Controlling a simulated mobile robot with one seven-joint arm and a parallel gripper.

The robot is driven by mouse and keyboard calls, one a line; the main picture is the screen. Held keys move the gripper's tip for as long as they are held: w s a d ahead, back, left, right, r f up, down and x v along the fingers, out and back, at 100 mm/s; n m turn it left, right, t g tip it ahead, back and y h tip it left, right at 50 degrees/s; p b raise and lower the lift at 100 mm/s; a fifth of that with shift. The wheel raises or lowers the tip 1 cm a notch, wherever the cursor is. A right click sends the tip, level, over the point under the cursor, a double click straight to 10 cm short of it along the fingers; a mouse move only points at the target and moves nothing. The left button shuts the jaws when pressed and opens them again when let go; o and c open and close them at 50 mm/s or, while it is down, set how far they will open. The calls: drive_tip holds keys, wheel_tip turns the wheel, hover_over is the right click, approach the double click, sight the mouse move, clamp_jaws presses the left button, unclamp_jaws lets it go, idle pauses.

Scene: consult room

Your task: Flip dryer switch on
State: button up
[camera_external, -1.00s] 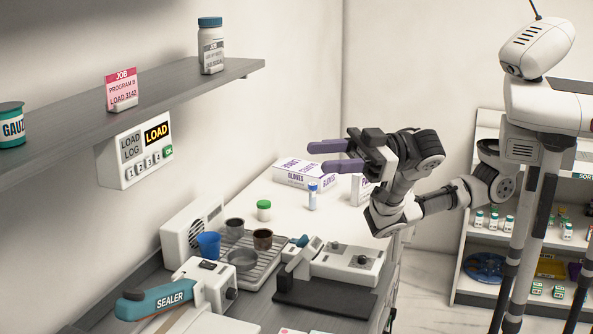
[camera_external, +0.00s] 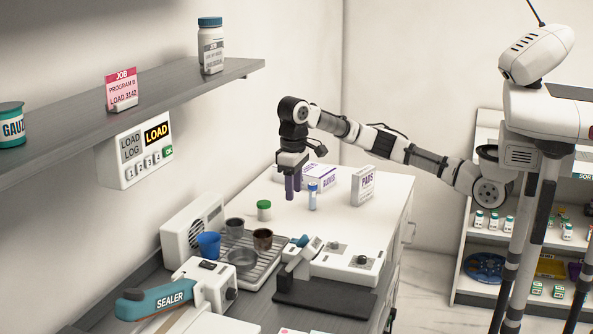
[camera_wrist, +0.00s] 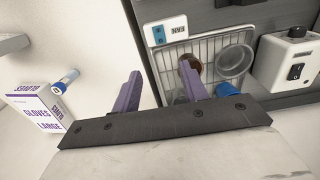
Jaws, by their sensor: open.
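The drying rack (camera_external: 262,280) stands on the counter with several cups in it, beside a white vented unit (camera_external: 181,240) at the wall. In the wrist view, a white panel marked FAN (camera_wrist: 178,30) with a blue switch (camera_wrist: 159,34) sits at the top end of the wire rack (camera_wrist: 207,44). Whether the switch is on or off is too small to tell. My gripper (camera_external: 292,190) points down with its purple fingers apart and empty, above the counter behind the rack. In the wrist view my gripper (camera_wrist: 161,82) is apart from the switch.
A glove box (camera_external: 322,177), a pads box (camera_external: 363,186), a blue-capped tube (camera_external: 312,197) and a green-capped jar (camera_external: 264,210) stand near my gripper. A white device (camera_external: 345,264) stands right of the rack, the sealer (camera_external: 170,299) left. A shelf (camera_external: 150,94) overhangs at left.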

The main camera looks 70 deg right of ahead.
sight(294, 239)
wheel_tip(294, 239, down, 14)
drive_tip(key=shift+r+p, duration=0.1)
drive_tip(key=shift+p, duration=0.25)
clamp_jaws()
drive_tip(key=shift+s+a+t+b, duration=0.1)
drive_tip(key=shift+s+t+b, duration=0.05)
drive_tip(key=shift+t+b, duration=0.15)
drive_tip(key=shift+s+t+b, duration=0.2)
drive_tip(key=shift+t+b, duration=0.35)
drive_tip(key=shift+t, duration=0.15)
drive_tip(key=shift+s+t, duration=0.1)
drive_tip(key=shift+t, duration=0.4)
unclamp_jaws()
drive_tip(key=shift+r, duration=0.1)
